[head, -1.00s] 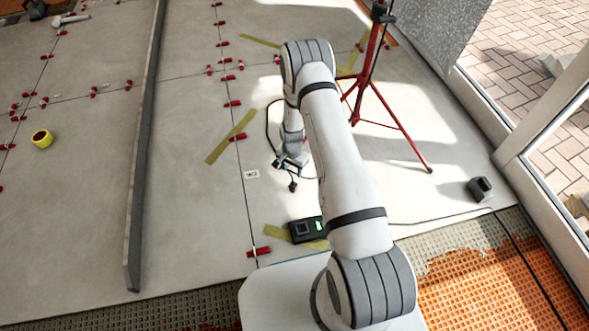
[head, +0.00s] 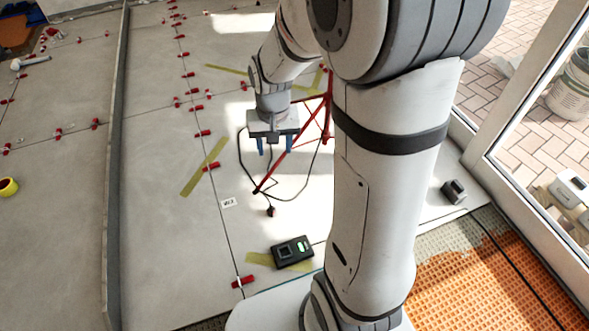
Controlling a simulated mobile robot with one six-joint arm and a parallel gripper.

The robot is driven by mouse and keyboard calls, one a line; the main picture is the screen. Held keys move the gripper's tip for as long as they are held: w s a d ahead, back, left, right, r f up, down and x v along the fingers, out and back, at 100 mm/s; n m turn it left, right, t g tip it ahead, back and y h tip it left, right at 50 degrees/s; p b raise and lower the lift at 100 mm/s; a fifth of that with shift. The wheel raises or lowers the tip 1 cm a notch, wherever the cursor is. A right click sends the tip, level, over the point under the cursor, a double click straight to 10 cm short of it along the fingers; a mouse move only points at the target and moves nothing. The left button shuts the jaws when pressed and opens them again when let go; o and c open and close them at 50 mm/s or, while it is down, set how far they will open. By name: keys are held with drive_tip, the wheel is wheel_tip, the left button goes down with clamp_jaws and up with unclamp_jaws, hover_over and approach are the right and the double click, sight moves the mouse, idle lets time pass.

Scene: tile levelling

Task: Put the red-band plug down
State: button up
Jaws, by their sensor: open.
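A small dark plug (head: 271,211) lies on the grey tile, below my gripper in the head view, with a thin black cord running up from it. It is too small to make out a red band clearly. My gripper (head: 274,150) points down with its two blue fingers apart and nothing seen between them. It appears raised above the floor and clear of the plug. Part of the cord passes behind the gripper and the red tripod leg.
A black device with a green light (head: 292,252) sits near the plug. A red tripod (head: 327,110) stands behind my arm. Red levelling clips (head: 203,133) line the tile joints. A long grey straightedge (head: 115,160) lies at left. A label (head: 228,203) is on the tile.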

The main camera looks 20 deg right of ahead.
drive_tip(key=s+r+n, duration=0.1)
drive_tip(key=s+r, duration=0.2)
drive_tip(key=s, duration=0.4)
drive_tip(key=s+r+n, duration=0.1)
drive_tip(key=s+r, duration=0.2)
drive_tip(key=s, duration=0.3)
drive_tip(key=shift+s+a+n, duration=0.15)
drive_tip(key=shift+s+n, duration=0.15)
drive_tip(key=shift+s, duration=0.05)
drive_tip(key=shift+r, duration=0.1)
drive_tip(key=shift+c, duration=0.6)
